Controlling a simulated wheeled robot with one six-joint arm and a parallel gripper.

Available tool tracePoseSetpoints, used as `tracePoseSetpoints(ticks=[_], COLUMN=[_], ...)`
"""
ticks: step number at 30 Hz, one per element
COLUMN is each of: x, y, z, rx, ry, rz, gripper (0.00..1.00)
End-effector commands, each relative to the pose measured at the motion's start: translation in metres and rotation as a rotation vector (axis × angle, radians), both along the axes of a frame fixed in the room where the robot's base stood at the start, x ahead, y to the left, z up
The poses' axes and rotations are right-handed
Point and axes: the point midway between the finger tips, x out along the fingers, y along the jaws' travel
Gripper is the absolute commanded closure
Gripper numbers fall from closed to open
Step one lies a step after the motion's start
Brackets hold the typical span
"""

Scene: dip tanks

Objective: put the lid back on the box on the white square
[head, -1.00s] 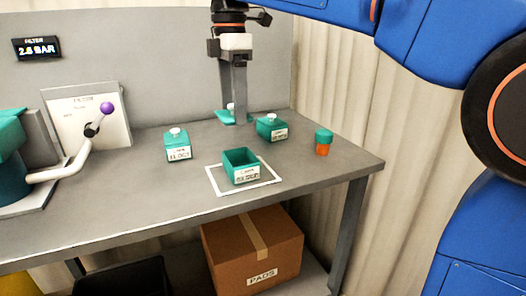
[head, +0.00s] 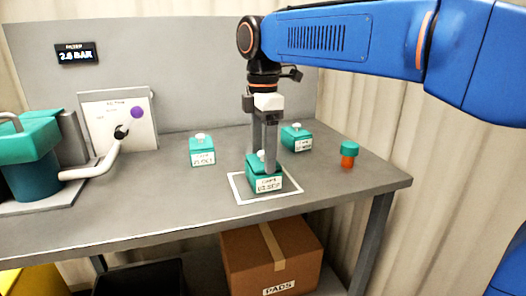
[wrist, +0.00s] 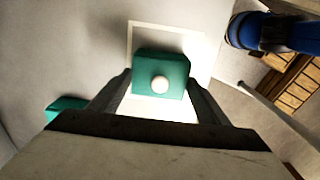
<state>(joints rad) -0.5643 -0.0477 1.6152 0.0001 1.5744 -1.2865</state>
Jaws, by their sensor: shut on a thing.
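The box (head: 266,184) is teal with a white label and stands inside the white square (head: 240,192) on the bench. Its teal lid (wrist: 147,63) has a round white knob (wrist: 160,84), which also shows in the head view (head: 262,155). My gripper (head: 265,172) points straight down over the box, shut on the lid. In the wrist view its fingers (wrist: 159,76) lie at the lid's two sides, with the knob between them. The lid covers the box's opening and looks level. I cannot tell whether it rests fully on the rim.
Two similar lidded teal boxes stand nearby, one to the left (head: 202,152) and one behind right (head: 296,138). An orange jar with a teal cap (head: 348,155) is near the right edge. A teal tank (head: 30,165) with a pipe is at left. The front bench strip is clear.

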Motion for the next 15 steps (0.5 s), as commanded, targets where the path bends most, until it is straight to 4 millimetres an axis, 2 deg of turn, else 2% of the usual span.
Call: tracePoseSetpoints(ticks=[15], x=[0.0001], y=[0.0], z=[-0.007], rx=[0.0], ry=[0.0], rz=[0.0], gripper=[0.51])
